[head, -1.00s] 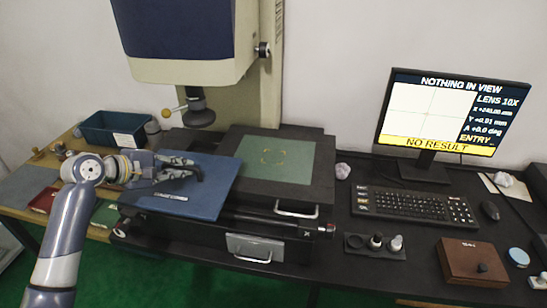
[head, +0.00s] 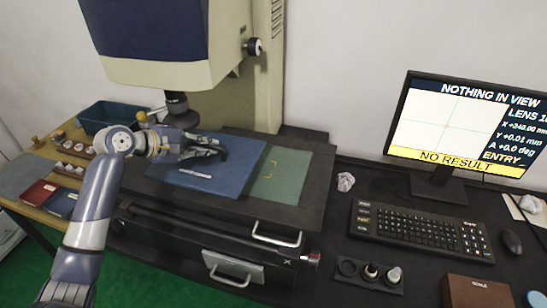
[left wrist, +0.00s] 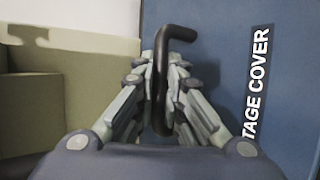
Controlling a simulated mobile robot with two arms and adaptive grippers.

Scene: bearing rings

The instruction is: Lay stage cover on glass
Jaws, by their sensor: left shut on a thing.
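The stage cover is a flat blue panel (head: 215,182) with a white label and a dark handle. In the head view it lies over the left part of the stage and covers part of the green glass (head: 283,175), whose right side with yellow corner marks stays bare. My left gripper (head: 215,150) is over the cover, shut on its handle. In the left wrist view the fingers close around the dark bent handle (left wrist: 163,85), and the cover's surface (left wrist: 215,60) with "TAGE COVER" fills the right side. Whether the cover touches the glass I cannot tell. My right gripper is not in view.
The microscope head (head: 170,45) and its lens hang just behind the gripper. A teal bin (head: 105,115) stands at the back left. A keyboard (head: 418,230), monitor (head: 470,125) and a black holder (head: 368,272) stand to the right.

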